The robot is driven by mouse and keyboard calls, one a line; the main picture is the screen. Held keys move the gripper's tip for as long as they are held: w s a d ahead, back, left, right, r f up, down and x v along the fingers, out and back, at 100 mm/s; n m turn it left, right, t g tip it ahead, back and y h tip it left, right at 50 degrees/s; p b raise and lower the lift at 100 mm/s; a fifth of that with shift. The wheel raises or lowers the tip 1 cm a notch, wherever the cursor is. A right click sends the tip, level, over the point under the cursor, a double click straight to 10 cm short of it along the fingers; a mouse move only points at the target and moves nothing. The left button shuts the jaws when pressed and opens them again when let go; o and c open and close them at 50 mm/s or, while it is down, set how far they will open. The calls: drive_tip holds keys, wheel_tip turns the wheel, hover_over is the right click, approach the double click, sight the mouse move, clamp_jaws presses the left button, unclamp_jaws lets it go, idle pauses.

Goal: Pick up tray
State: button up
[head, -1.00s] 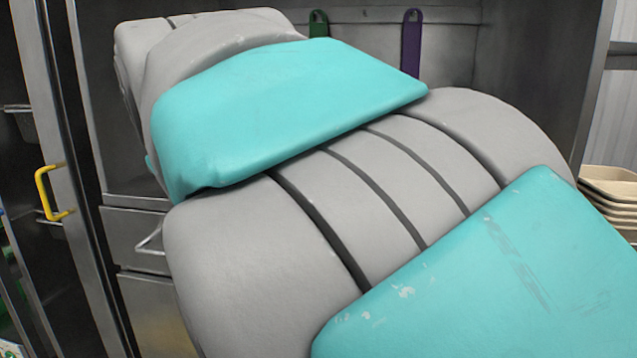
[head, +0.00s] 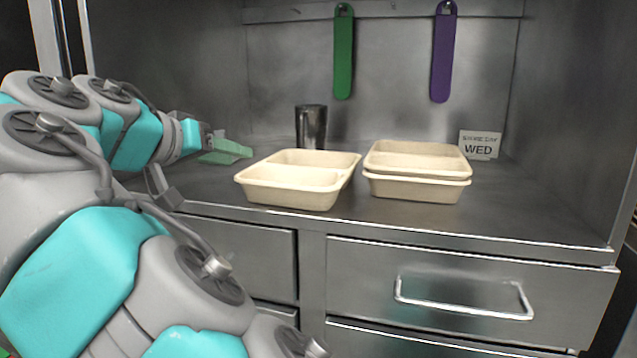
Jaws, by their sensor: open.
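A beige compartment tray (head: 292,197) sits on the steel counter, left of centre, and looks empty. A second group of beige trays (head: 417,188), at least two stacked, sits just to its right with a small gap. My gripper (head: 226,152) is at the left, over the counter, with its green fingers pointing right toward the single tray. The gripper is open, and a gap separates it from the tray's left rim. My arm hides part of the gripper and the counter's left side.
A dark metal cup (head: 311,127) stands behind the left tray. A green utensil (head: 343,55) and a purple utensil (head: 441,55) hang on the back wall. A "WED" sign (head: 479,145) stands right. Drawers (head: 470,285) lie below; the counter's right end (head: 540,205) is clear.

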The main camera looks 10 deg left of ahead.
drive_tip(key=x, duration=0.7)
drive_tip(key=shift+w+a, duration=0.15)
drive_tip(key=shift+w, duration=0.2)
drive_tip(key=shift+c, duration=0.2)
clamp_jaws()
idle(0.9)
